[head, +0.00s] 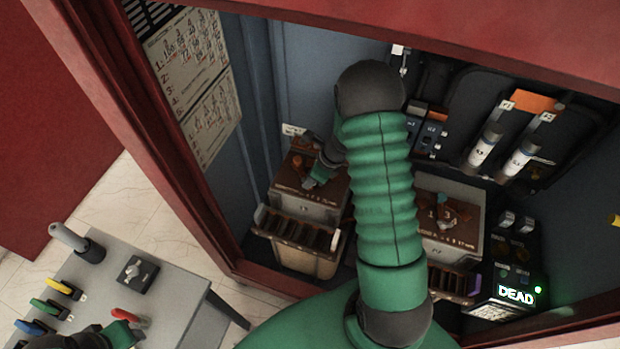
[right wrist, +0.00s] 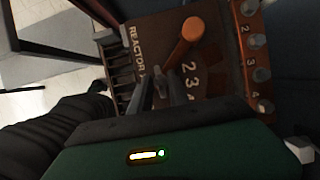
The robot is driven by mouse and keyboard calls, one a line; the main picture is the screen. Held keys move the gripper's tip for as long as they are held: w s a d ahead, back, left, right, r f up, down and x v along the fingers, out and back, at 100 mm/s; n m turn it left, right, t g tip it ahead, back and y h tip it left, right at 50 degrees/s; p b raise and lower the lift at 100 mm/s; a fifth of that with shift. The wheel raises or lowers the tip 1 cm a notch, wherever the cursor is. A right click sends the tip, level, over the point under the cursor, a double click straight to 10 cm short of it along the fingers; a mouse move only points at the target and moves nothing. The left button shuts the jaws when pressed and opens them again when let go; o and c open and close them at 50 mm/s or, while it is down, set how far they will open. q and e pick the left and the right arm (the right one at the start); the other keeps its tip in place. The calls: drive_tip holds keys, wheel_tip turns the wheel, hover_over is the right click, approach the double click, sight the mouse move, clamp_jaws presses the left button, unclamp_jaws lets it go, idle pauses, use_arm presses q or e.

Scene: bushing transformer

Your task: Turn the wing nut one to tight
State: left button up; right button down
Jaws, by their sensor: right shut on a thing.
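My right gripper (head: 317,178) reaches down onto the top of the left transformer box (head: 320,211) in the cabinet. In the right wrist view its two dark fingers (right wrist: 158,88) are shut on a small grey part that looks like a wing nut. The fingers mostly hide it, and I cannot read its number. An orange-ended handle (right wrist: 190,34) stands close beside it, and the printed numbers 2, 3 and 4 show nearby. My left gripper (head: 117,337) is at the lower left by the grey table, partly cut off; its jaws are unclear.
A similar right box (head: 451,207) stands beyond my arm, with a lit "DEAD" display (head: 515,295) beside it. Several grey knobs (right wrist: 258,41) line the copper strip at the right in the wrist view. The grey table (head: 180,290) holds coloured-handled items. A red cabinet frame (head: 150,140) borders the space.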

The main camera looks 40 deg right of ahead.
drive_tip(key=shift+d, duration=0.1)
drive_tip(key=c, duration=1.6)
unclamp_jaws()
drive_tip(key=shift+o, duration=0.2)
drive_tip(key=p+v, duration=0.1)
drive_tip(key=v, duration=1.1)
drive_tip(key=shift+d+f, duration=0.1)
drive_tip(key=shift+d, duration=0.05)
